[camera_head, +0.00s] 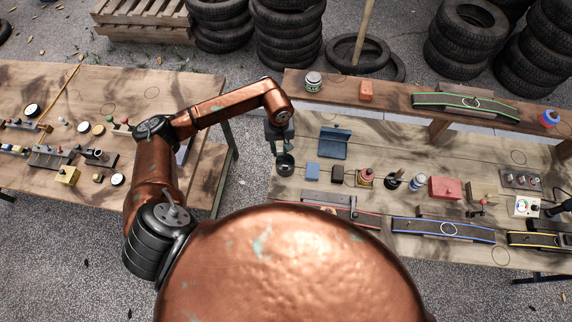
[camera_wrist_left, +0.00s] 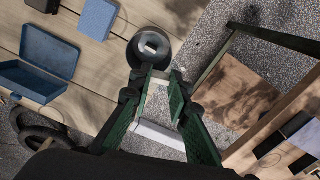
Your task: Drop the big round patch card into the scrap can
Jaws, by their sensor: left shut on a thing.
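My left gripper (camera_head: 283,146) points down just above the scrap can (camera_head: 285,168), a dark round can at the left edge of the right-hand bench. In the left wrist view the can's round dark rim (camera_wrist_left: 131,52) shows just beyond the fingertips, with a small pale rectangle inside it. The green-padded fingers of my left gripper (camera_wrist_left: 155,86) are shut on a pale flat piece (camera_wrist_left: 154,84) between their tips, taken as the patch card. Its round shape cannot be made out.
An open blue box (camera_head: 334,143) and a blue block (camera_head: 312,172) stand right of the can. A raised shelf (camera_head: 390,98) runs along the back of this bench. A gap of gravel floor separates it from the left bench (camera_head: 190,85).

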